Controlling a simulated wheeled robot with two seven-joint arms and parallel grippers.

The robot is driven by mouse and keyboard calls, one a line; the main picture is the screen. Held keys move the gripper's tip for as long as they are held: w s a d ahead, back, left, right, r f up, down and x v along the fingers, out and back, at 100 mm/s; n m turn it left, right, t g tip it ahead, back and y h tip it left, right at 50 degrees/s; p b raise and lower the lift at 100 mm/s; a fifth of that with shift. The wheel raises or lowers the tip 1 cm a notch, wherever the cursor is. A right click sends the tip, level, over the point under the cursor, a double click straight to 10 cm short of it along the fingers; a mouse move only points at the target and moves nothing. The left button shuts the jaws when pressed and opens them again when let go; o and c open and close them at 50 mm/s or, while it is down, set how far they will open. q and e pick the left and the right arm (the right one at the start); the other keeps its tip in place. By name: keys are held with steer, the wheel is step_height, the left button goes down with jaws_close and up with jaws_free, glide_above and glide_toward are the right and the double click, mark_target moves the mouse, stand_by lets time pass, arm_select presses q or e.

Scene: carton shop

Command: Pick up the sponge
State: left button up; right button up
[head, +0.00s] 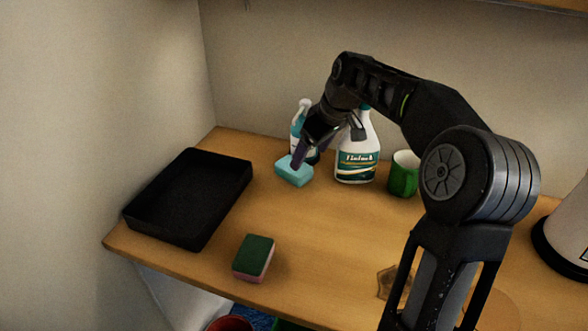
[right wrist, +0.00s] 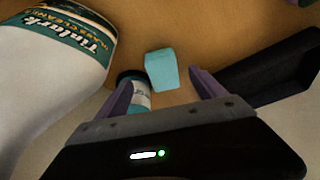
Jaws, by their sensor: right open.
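A light blue sponge (head: 294,172) lies on the wooden shelf, in front of the bottles. It also shows in the right wrist view (right wrist: 161,70), in the gap between the fingers. A second sponge (head: 255,257), green on top and pink below, lies near the shelf's front edge. My right gripper (head: 298,158) is open and points down at the light blue sponge. Its purple fingers hide part of that sponge in the head view. Whether they touch it I cannot tell. My left gripper is in neither view.
A black tray (head: 137,216) stands at the left. A white cleaner bottle (head: 356,158), a spray bottle (head: 298,123) and a green mug (head: 403,176) stand close to my right gripper. The shelf between the two sponges is clear. A brown patch (head: 388,283) lies near the front.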

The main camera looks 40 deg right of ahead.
mark_target(301, 169)
steer(key=shift+x, duration=0.95)
steer(key=p+x, duration=0.1)
steer(key=x, duration=0.4)
steer(key=shift+w+a+f, duration=0.1)
steer(key=shift+a, duration=0.05)
steer(key=shift+c, duration=0.2)
steer(key=c, duration=1.4)
